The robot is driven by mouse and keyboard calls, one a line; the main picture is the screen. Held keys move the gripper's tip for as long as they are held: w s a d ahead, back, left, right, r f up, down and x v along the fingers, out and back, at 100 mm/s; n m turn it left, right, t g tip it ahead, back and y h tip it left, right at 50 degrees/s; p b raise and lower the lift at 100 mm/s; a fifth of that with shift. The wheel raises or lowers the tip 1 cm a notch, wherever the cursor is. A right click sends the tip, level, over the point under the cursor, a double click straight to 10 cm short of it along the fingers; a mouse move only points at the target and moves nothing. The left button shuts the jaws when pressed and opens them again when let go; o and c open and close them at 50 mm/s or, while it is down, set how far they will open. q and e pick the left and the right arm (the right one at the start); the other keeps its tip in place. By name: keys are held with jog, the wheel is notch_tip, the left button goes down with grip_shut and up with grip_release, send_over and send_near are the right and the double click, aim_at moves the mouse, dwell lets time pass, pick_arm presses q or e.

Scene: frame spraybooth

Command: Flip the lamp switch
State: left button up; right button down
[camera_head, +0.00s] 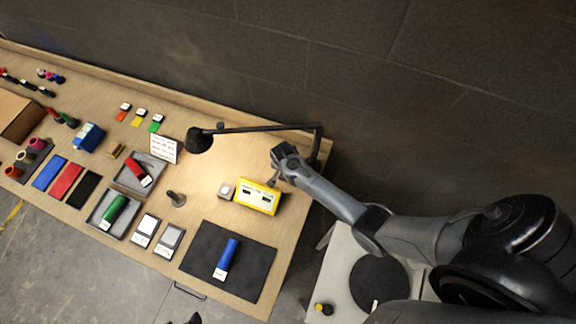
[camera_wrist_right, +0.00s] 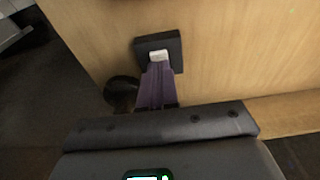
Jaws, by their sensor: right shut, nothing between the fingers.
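The black desk lamp (camera_head: 262,128) stands at the back right of the bench, its shade (camera_head: 200,141) reaching left. In the right wrist view a dark switch box (camera_wrist_right: 174,48) with a white rocker (camera_wrist_right: 158,55) sits on a wood surface. My right gripper (camera_wrist_right: 158,66) is shut and empty, its purple fingers pointing at the rocker. The fingertips overlap its lower edge; I cannot tell whether they touch. In the head view my right gripper (camera_head: 283,152) is by the lamp's arm, and the switch is hidden. A dark shape at the bottom edge may be my left gripper (camera_head: 188,319).
A yellow device (camera_head: 257,197) sits close below my right gripper. A dark mat (camera_head: 205,255) with a blue cylinder (camera_head: 227,258) lies at the bench's front. A white sign (camera_head: 163,148) stands near the lamp shade. A dark wall (camera_head: 330,60) rises behind the bench.

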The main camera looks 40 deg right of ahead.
jog(key=shift+f, duration=0.4)
jog(key=shift+f+b, duration=0.45)
jog(key=shift+b, duration=0.1)
jog(key=shift+r, duration=0.15)
notch_tip(320, 180, up, 3)
jog(key=p, duration=0.3)
jog(key=shift+r+p, duration=0.15)
jog(key=shift+p, duration=0.25)
notch_tip(320, 180, up, 4)
jog(key=p, duration=0.3)
jog(key=shift+f+p, duration=0.2)
jog(key=shift+p, duration=0.1)
jog(key=shift+f, duration=0.1)
